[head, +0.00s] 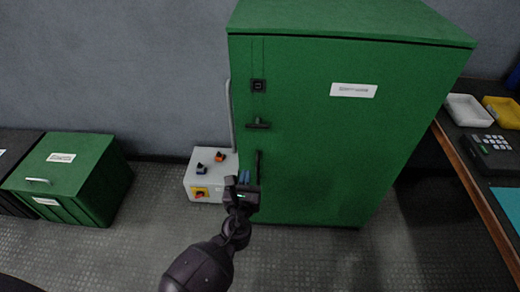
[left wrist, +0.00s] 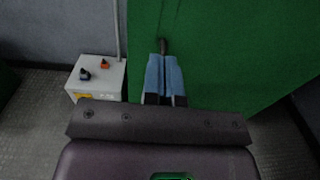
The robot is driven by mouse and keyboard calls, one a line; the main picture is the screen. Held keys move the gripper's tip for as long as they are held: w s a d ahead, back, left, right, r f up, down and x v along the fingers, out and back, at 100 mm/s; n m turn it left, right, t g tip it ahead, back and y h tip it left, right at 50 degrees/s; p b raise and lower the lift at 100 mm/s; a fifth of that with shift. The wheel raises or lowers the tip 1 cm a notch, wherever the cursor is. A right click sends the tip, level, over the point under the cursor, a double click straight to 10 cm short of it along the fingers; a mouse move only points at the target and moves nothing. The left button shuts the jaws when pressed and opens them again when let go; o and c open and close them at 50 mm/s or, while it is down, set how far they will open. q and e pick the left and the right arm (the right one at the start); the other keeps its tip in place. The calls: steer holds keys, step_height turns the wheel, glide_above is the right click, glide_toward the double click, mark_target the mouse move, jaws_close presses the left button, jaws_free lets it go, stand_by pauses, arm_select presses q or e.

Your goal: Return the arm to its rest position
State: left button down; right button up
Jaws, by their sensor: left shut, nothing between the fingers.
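My left gripper (head: 244,177) is in front of the lower left part of the green cabinet (head: 330,130) in the head view. Its blue fingers are shut together with nothing between them, as the left wrist view (left wrist: 165,78) shows. A dark vertical handle (head: 258,165) on the cabinet door is just beyond the fingertips. In the left wrist view the handle's end (left wrist: 163,46) shows above the fingertips; I cannot tell whether they touch. The cabinet door looks closed. My right gripper is in neither view.
A grey box (head: 208,172) with knobs stands left of the cabinet; it also shows in the left wrist view (left wrist: 98,78). A green chest (head: 75,180) is at far left. A bench at right holds white (head: 468,112) and yellow (head: 503,112) trays. The floor between is clear.

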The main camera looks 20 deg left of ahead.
arm_select(q)
steer(key=s+a+r+n+g+h+p, duration=0.1)
steer(key=s+n+p, duration=0.3)
steer(key=s+n, duration=0.6)
steer(key=s+a+r+n+g+h+p, duration=0.2)
steer(key=s+a+r+n+g+p, duration=0.1)
steer(key=s+n, duration=0.8)
steer(key=s+a+r+n+g+h+p, duration=0.1)
steer(key=s+n+p, duration=0.4)
steer(key=s+n, duration=0.6)
steer(key=shift+s+a+r+g, duration=0.7)
steer(key=shift+s+a, duration=0.1)
steer(key=shift+s, duration=0.2)
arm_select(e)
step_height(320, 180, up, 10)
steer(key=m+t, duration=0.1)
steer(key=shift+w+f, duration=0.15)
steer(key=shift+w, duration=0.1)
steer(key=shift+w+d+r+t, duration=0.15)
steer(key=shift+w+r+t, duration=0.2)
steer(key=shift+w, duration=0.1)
arm_select(q)
steer(key=c, duration=1.8)
jaws_free()
steer(key=shift+f, duration=0.1)
steer(key=shift+c, duration=0.2)
